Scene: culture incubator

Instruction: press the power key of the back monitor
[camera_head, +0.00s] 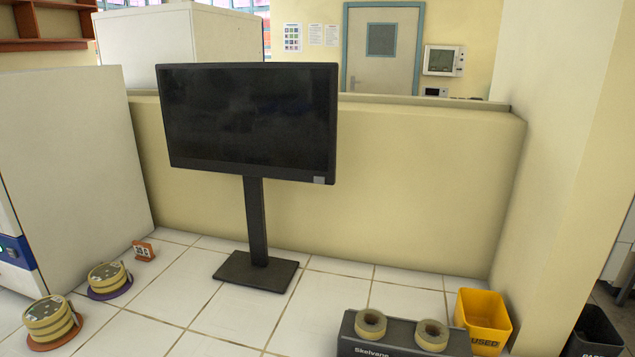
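A large black monitor (248,118) stands upright on a black post (256,222) with a flat square base (256,271) on the white tiled surface. Its screen is dark. A small light grey patch (319,180) shows at the lower right corner of its frame; I cannot tell whether it is the power key. No other monitor of this kind stands on the tiles. Neither of my grippers is in view.
A white cabinet (75,160) stands at the left, with stacked dishes on round coasters (110,289) before it. A grey box (402,341) with two tape rolls and a yellow bin (483,318) are at the front right. A low cream wall (420,190) stands behind the monitor.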

